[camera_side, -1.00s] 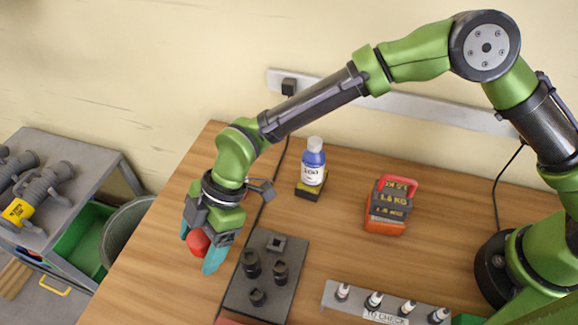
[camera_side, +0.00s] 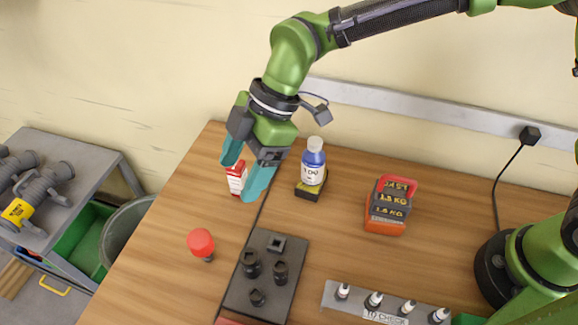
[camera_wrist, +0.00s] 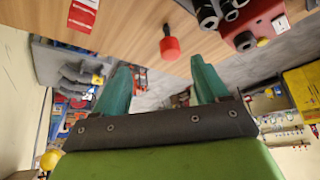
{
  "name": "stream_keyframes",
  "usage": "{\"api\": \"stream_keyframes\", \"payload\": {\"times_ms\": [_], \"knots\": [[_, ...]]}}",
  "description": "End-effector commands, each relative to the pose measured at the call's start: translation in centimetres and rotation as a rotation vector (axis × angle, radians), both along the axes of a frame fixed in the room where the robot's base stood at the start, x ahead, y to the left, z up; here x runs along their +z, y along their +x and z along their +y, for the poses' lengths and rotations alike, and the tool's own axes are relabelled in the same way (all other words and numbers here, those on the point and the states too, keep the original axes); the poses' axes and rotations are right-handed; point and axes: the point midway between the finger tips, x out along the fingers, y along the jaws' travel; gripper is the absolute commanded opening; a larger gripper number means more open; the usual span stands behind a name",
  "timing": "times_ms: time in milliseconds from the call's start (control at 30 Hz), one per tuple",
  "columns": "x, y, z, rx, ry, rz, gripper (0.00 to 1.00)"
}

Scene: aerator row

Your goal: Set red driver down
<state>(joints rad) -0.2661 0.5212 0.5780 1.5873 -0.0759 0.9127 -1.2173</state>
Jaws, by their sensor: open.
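The red driver (camera_side: 201,243) stands on the wooden table near its left part, its red knob up and a short dark shank below. It also shows in the wrist view (camera_wrist: 169,46), with nothing touching it. My gripper (camera_side: 246,180) is open and empty, raised above the table, up and to the right of the driver in the side view. Its two teal fingers also show wide apart in the wrist view (camera_wrist: 162,88).
A dark grey plate (camera_side: 243,293) with several black sockets lies right of the driver. A red-and-white box (camera_side: 236,179) stands partly behind my fingers.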

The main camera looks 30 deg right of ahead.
Motion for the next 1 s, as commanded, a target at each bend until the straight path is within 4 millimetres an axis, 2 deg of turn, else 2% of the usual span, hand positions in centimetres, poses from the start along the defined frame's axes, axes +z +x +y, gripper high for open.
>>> {"api": "stream_keyframes", "payload": {"times_ms": [33,133,267,400,500,600,700,833,1000], "knots": [[1.3,0.4,-2.5,-0.093,-0.029,-0.015,0.73],[3.5,0.8,-8.2,-0.338,-0.078,-0.02,0.73],[6.2,0.1,-15.8,-0.693,-0.088,-0.014,0.73],[8.4,-2.2,-23.6,-1.089,-0.024,0.016,0.73],[9.2,-4.6,-28.3,-1.354,0.065,0.057,0.73],[9.4,-7.1,-31.6,-1.572,0.17,0.111,0.73],[9.1,-9.0,-33.7,-1.725,0.261,0.163,0.73],[8.7,-10.4,-34.9,-1.828,0.334,0.209,0.73],[8.5,-10.7,-35.2,-1.857,0.354,0.225,0.73]]}}
